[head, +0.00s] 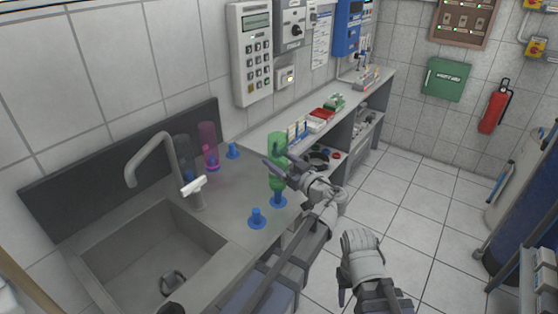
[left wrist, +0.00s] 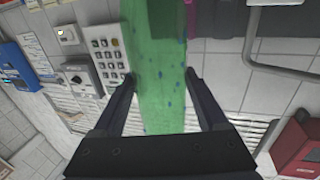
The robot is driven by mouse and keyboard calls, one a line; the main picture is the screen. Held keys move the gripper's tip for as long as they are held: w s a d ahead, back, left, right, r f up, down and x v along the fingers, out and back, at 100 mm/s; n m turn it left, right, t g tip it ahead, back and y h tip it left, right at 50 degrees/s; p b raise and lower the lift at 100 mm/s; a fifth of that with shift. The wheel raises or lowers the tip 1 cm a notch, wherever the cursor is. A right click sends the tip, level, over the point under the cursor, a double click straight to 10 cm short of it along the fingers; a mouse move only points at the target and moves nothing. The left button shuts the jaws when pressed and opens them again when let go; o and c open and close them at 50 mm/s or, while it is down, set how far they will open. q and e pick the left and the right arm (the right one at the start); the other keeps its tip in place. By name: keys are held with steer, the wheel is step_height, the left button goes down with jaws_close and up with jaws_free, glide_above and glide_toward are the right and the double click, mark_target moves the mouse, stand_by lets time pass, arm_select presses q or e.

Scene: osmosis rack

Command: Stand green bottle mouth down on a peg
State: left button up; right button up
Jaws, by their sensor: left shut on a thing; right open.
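The translucent green bottle (head: 277,146) stands roughly upright over the counter, directly above a blue peg (head: 278,199). Its lower end appears to meet that peg; whether the peg is inside the mouth cannot be told. My left gripper (head: 279,166) is shut on the bottle from the right side. In the left wrist view the bottle (left wrist: 158,75) fills the space between the two dark fingers (left wrist: 160,82). Other bare blue pegs stand nearby, one in front (head: 257,219) and one behind (head: 233,151). My right gripper (head: 362,265) is open and empty over the floor; its fingertips are hard to make out.
A pink bottle (head: 208,140) and a dark grey translucent bottle (head: 183,148) stand behind the tap (head: 155,150). The sink (head: 150,255) lies at the left. Racks and a red box (head: 320,118) line the back counter.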

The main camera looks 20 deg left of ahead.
arm_select(q)
steer(key=shift+f+b, duration=0.45)
stand_by(0.5)
steer(key=shift+f+b, duration=0.8)
steer(key=shift+f, duration=0.1)
steer(key=shift+f+b, duration=0.9)
steer(key=shift+b, duration=0.1)
steer(key=shift+f, duration=0.15)
steer(key=shift+f+b, duration=0.5)
steer(key=shift+b, duration=0.1)
steer(key=shift+f+b, duration=0.35)
steer(key=shift+b, duration=0.05)
stand_by(0.3)
steer(key=o, duration=1.3)
